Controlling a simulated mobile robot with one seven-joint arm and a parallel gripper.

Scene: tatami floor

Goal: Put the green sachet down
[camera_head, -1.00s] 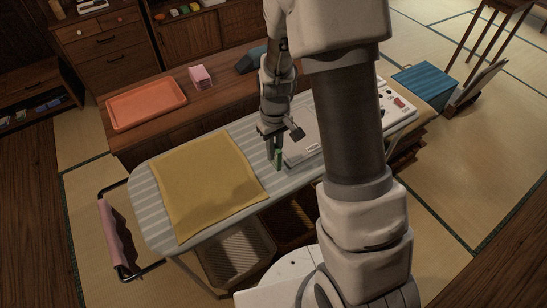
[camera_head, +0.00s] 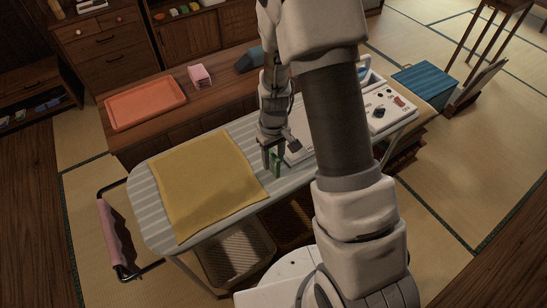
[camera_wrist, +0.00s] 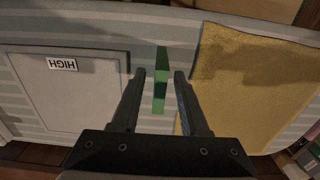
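The green sachet (camera_head: 277,162) stands on edge on the striped ironing board (camera_head: 152,208), between the yellow cloth and the white panel. In the wrist view the green sachet (camera_wrist: 161,78) lies between my two fingers, with a visible gap on each side. My gripper (camera_wrist: 160,75) is open around it and the fingers do not appear to touch it. In the head view my gripper (camera_head: 273,160) points down at the board, and one finger partly hides the sachet.
A yellow cloth (camera_head: 205,185) covers the board's left part. A white panel (camera_wrist: 72,95) marked HIGH lies close on the sachet's other side. Behind are an orange tray (camera_head: 145,103) and a pink box (camera_head: 200,76) on a wooden bench. A blue box (camera_head: 425,87) stands at right.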

